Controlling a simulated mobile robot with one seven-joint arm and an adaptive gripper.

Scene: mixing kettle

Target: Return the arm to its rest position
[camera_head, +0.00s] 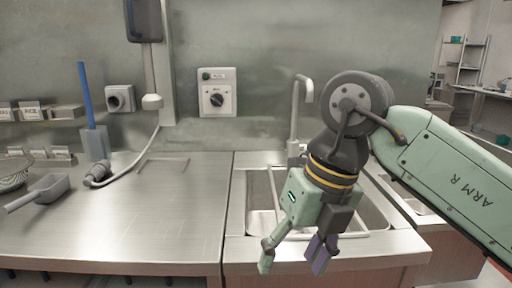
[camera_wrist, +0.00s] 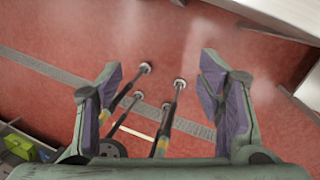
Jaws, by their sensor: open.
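My arm (camera_head: 450,165) comes in from the right in the head view, bent at a dark joint. My gripper (camera_head: 292,258) hangs below it, in front of the sink and over the counter's front edge, pointing down and slightly left. Its two fingers are apart with nothing between them. In the wrist view my gripper (camera_wrist: 163,105) is also open, its purple pads apart. Beyond the pads, several dark rods with round ends and yellow bands stand out over a red floor (camera_wrist: 250,60).
A steel sink (camera_head: 375,216) with a tall tap (camera_head: 296,110) lies behind my gripper. The counter (camera_head: 150,225) on the left is mostly bare. A scoop (camera_head: 40,192), a bowl (camera_head: 12,174) and a blue-handled tool (camera_head: 87,100) are at its left. A knob panel (camera_head: 217,92) is on the wall.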

